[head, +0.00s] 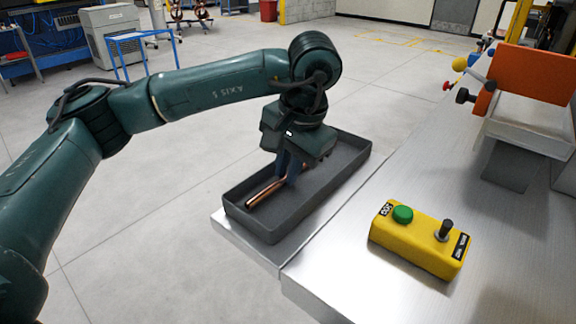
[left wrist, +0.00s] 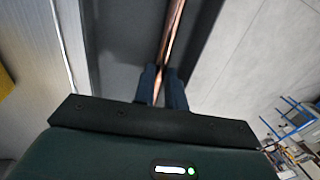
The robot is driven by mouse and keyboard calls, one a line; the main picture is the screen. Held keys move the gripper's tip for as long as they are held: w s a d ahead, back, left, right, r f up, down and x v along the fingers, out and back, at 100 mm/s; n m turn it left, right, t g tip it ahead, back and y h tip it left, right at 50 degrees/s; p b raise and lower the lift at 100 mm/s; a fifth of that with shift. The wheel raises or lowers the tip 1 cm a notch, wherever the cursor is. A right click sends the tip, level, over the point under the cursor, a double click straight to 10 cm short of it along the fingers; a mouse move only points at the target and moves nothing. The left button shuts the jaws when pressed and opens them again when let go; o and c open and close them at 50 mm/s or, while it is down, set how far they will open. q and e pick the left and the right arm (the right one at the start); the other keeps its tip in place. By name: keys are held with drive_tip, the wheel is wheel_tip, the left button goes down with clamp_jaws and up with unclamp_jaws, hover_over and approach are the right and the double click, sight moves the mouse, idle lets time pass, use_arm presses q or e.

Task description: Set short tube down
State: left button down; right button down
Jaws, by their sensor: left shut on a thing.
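The short copper tube (head: 266,192) is low inside the dark grey tray (head: 254,222), lying along its length towards the near end. My left gripper (head: 288,174) points down into the tray and is shut on the tube. In the left wrist view the tube (left wrist: 172,38) runs between the two fingers (left wrist: 162,88) and out beyond them. Whether the tube touches the tray floor cannot be told. The far part of the tube is hidden behind the gripper. My right gripper is not in view.
The tray sits on a metal ledge beside the steel bench (head: 350,270). A yellow control box (head: 415,250) with a green button and a black lever stands on the bench. An orange machine part (head: 535,72) is at the back right. The tray's far part looks mostly free.

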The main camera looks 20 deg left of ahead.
use_arm(q)
drive_tip(key=c, duration=1.5)
unclamp_jaws()
drive_tip(key=shift+f, duration=0.15)
drive_tip(key=shift+o, duration=0.2)
drive_tip(key=p+v, duration=0.1)
drive_tip(key=v, duration=1.1)
drive_tip(key=shift+r+p, duration=0.2)
drive_tip(key=shift+p, duration=0.15)
